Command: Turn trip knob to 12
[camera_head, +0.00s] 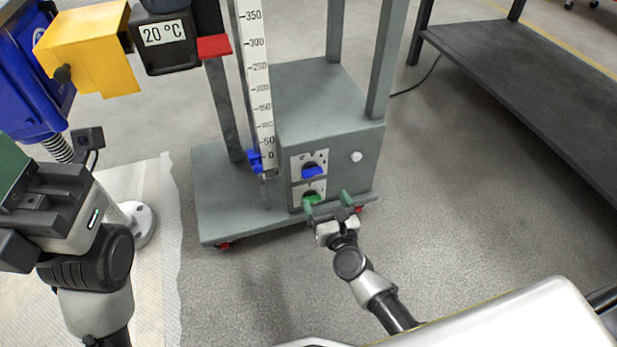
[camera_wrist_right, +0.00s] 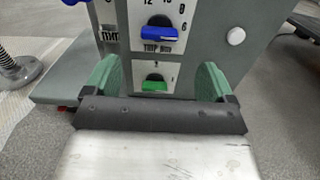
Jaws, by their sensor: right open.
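A blue knob (camera_head: 313,172) sits on the upper white dial plate of the grey cabinet. It also shows in the right wrist view (camera_wrist_right: 158,34), turned roughly level, with numbers including 12 and 8 around it and a blurred label below that may read TRIP. A green knob (camera_head: 312,198) is on the lower dial plate; it also shows in the right wrist view (camera_wrist_right: 154,84). My right gripper (camera_head: 328,204) is open and empty in front of the lower plate, its green fingers on either side of the green knob, apart from it. My left gripper (camera_head: 12,170) is partly cut off at the left edge.
The grey cabinet (camera_head: 335,140) stands on a wheeled base, with a scale (camera_head: 258,85) and blue slider (camera_head: 262,160) beside the dials. A white button (camera_head: 356,156) is right of the blue knob. A dark table (camera_head: 530,75) stands right; floor between is clear.

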